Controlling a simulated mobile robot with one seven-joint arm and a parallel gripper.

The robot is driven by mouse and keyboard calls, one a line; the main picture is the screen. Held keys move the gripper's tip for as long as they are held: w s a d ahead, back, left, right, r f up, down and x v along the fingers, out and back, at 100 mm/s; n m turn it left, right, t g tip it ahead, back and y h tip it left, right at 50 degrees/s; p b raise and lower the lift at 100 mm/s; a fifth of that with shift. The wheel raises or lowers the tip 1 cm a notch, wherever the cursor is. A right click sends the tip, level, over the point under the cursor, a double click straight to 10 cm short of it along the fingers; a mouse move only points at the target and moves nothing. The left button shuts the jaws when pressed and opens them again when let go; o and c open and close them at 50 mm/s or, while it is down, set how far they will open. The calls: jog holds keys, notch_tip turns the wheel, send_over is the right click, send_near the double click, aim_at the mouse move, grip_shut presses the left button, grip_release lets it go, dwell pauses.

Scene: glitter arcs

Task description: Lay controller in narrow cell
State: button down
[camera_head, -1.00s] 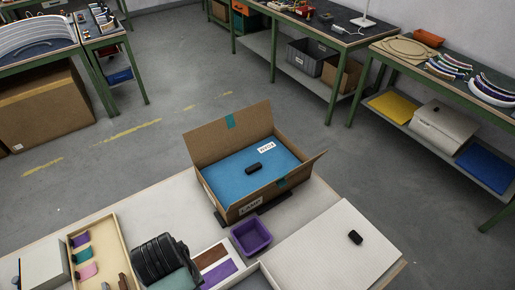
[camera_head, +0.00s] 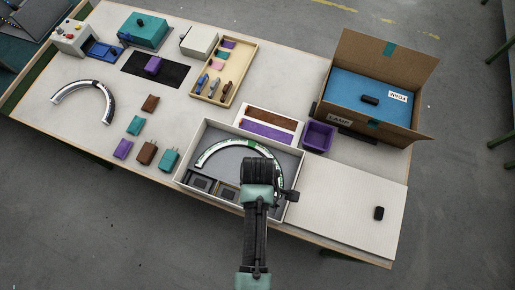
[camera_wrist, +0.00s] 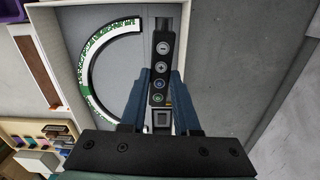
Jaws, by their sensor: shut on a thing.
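A slim black controller (camera_wrist: 161,65) with a column of round buttons shows in the wrist view. My gripper (camera_wrist: 160,80) is shut on it, with a blue finger on each side. It is over the open white box (camera_head: 184,168), near the box's right side. In the box, a white and green curved arc (camera_head: 212,152) lies on grey lining; it also shows in the wrist view (camera_wrist: 87,65). Small dark cells (camera_head: 199,183) run along the box's front side; the arm hides those at the right. Whether the controller touches the box floor cannot be told.
A purple bin (camera_head: 319,136) and a cardboard box (camera_head: 345,108) with blue foam stand behind right. A white panel (camera_head: 340,205) with a small black item (camera_head: 379,213) lies at right. A wooden tray (camera_head: 236,82) and several small blocks lie left.

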jog(key=shift+s+a+n, duration=0.15)
jog(key=shift+s+n, duration=0.05)
jog(key=shift+n, duration=0.2)
jog(key=shift+s+f, duration=0.1)
jog(key=shift+f, duration=0.2)
notch_tip(320, 180, down, 6)
jog(key=b, duration=0.6)
jog(key=shift+r, duration=0.1)
jog(key=shift+f+b, duration=1.25)
jog(key=shift+f, duration=0.6)
jog(key=c, duration=0.6)
grip_release()
jog(key=shift+o, duration=0.2)
jog(key=shift+r, duration=0.15)
notch_tip(320, 180, up, 13)
jog(key=shift+f, duration=0.1)
